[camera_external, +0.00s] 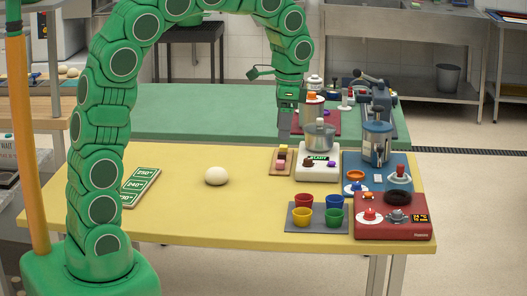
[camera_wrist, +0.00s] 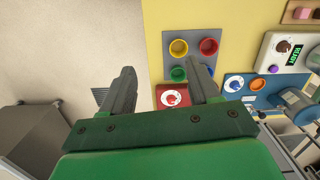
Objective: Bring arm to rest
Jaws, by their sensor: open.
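My gripper (camera_external: 284,128) hangs from my green arm, pointing down beside the white scale-like device on the yellow table. In the wrist view, my gripper (camera_wrist: 160,90) has two dark fingers spread apart with nothing between them. The arm arches high over the yellow table (camera_external: 230,225) from its base at the left. In the wrist view the fingers lie over the table's edge and the pale floor, with the coloured cups beyond the right finger.
A grey mat (camera_external: 318,226) holds several coloured cups. A white device (camera_external: 318,174) bears a metal pot (camera_external: 319,136). A blue device (camera_external: 378,188) and a red device (camera_external: 393,228) stand at the right. A dough ball (camera_external: 216,176) and a green sign (camera_external: 140,187) lie on the table.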

